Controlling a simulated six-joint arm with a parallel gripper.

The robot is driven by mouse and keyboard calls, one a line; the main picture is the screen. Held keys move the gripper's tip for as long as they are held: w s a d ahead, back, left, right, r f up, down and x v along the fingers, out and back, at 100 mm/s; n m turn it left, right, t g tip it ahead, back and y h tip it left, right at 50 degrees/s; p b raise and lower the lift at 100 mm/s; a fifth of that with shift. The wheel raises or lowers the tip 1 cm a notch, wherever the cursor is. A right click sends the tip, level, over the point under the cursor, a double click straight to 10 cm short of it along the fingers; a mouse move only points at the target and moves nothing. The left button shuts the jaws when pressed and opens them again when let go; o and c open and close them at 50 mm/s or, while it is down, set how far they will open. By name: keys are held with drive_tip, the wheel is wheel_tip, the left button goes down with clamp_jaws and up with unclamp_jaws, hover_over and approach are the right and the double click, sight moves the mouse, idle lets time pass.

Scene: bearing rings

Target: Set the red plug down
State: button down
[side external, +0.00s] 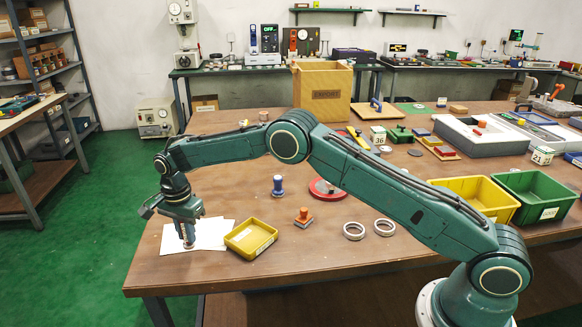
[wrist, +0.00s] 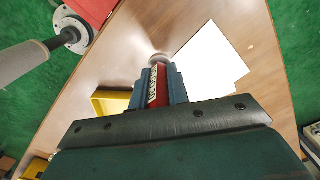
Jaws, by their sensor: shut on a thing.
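My gripper (side external: 187,229) points down over the white sheets at the left end of the wooden table. It is shut on the red plug, whose red body with white lettering (wrist: 154,88) shows between the fingers in the wrist view. A round silvery end of the plug sticks out past the fingertips. In the side view only the plug's lower end (side external: 189,243) shows, low over the white sheets (side external: 212,232). I cannot tell whether it touches them. The fingers hide most of the plug there.
A yellow tray (side external: 262,248) lies close right of the gripper. A blue-handled stamp (side external: 278,186), an orange-handled block (side external: 303,218), a red round base (side external: 326,196) and two metal rings (side external: 354,231) stand further right. The table's front and left edges are near.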

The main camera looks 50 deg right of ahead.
drive_tip(key=shift+f, duration=1.7)
drive_tip(key=shift+f, duration=0.15)
drive_tip(key=c, duration=1.3)
unclamp_jaws()
drive_tip(key=shift+c, duration=0.2)
wheel_tip(320, 180, up, 12)
drive_tip(key=shift+f, duration=0.1)
drive_tip(key=shift+r, duration=0.25)
drive_tip(key=shift+r, duration=0.1)
